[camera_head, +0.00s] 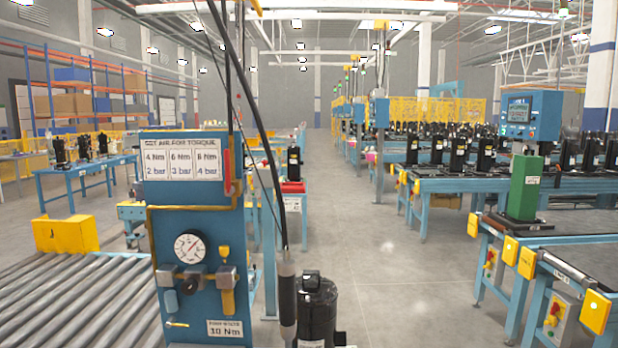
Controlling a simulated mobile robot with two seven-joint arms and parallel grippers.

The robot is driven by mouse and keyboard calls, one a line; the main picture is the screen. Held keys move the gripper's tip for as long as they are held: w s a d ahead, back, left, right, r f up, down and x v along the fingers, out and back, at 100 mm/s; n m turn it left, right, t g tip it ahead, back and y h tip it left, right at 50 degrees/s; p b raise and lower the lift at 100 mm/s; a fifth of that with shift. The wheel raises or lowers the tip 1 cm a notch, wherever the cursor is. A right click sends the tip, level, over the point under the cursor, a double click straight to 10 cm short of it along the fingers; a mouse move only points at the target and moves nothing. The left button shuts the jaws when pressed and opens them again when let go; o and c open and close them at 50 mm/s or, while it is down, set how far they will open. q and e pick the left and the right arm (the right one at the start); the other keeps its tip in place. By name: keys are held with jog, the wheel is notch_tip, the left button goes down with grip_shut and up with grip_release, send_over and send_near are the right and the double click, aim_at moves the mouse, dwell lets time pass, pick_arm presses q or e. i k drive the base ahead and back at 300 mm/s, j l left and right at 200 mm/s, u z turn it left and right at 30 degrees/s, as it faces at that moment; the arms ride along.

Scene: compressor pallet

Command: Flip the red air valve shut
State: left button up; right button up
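The red air valve lever (227,172) is at the upper right edge of a blue air panel (199,220). The lever stands upright, long side vertical, beside the white torque and pressure chart (182,166). Whether this position is open or shut cannot be told from the view. Below the chart is a round pressure gauge (190,248) with a regulator block and a yellow part (228,300) under it. Neither of my grippers is in view, and nothing touches the lever.
A black hose runs down in front, right of the panel, to a hanging tool (287,300). A black compressor (316,310) stands beside the tool. A roller conveyor (70,300) lies left of the panel. Grey floor (400,290) is clear to the right, before blue benches.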

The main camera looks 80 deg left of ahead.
aim_at(230, 189)
jog(key=u, duration=2.95)
jog(key=l+u, duration=0.2)
jog(key=u, duration=0.2)
